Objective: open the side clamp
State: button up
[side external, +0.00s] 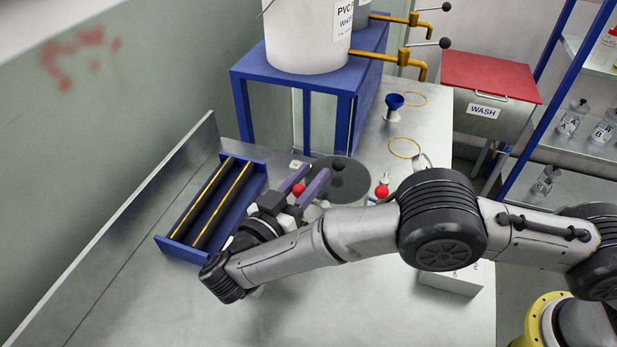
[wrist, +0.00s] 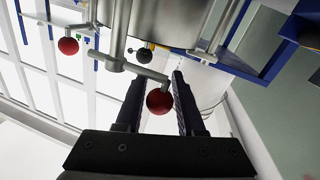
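A clamp lever ending in a red ball knob shows in the side view (side external: 299,190), between the purple fingers of my gripper (side external: 317,170). In the wrist view the red knob (wrist: 160,102) hangs on a grey bar between the two dark fingers (wrist: 158,76), with a visible gap on each side. My gripper is open and holds nothing. A second red knob (side external: 382,191) stands at the right of the round grey vessel (side external: 350,185); a red knob also shows at upper left in the wrist view (wrist: 68,46). The clamp's body is mostly hidden by my gripper.
A blue tray with dark rollers (side external: 205,212) lies just left of my gripper. A blue funnel cup (side external: 394,103) and brass rings (side external: 404,148) are at the back right.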

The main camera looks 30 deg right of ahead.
aim_at(295, 195)
jog(key=shift+o, duration=1.4)
jog(key=shift+s+a, duration=0.1)
jog(key=v, duration=0.7)
jog(key=shift+s+a+f, duration=0.1)
jog(key=shift+a, duration=0.05)
